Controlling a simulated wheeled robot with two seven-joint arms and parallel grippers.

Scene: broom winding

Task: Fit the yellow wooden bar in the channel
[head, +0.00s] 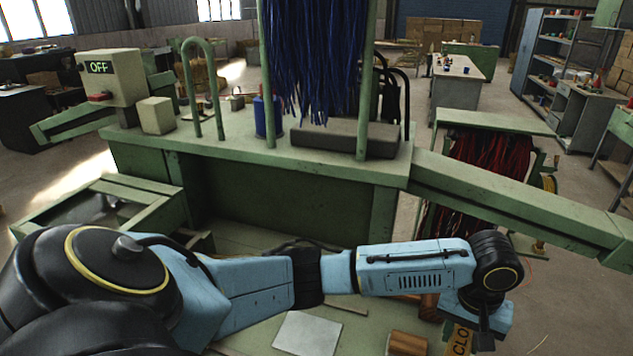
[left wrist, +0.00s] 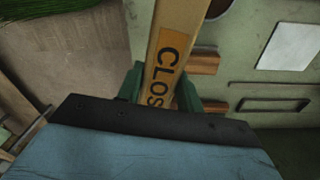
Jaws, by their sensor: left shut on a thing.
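The yellow wooden bar (left wrist: 183,18) carries an orange label with black letters that begin "CLOS". My left gripper (left wrist: 160,90) is shut on the bar, with its green fingers on either side of it in the left wrist view. In the head view my left arm reaches across to the right, and the gripper (head: 480,340) is at the bottom edge. Only a short labelled piece of the bar (head: 461,340) shows there, the rest being out of frame. I cannot make out the channel for certain in either view. My right gripper is not in view.
Wooden blocks (head: 408,343) and a pale flat plate (head: 307,333) lie on the green worktop below my arm. A green bench (head: 300,160) with blue bristles (head: 315,60) stands behind. A long green beam (head: 520,200) runs to the right, above and behind the gripper.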

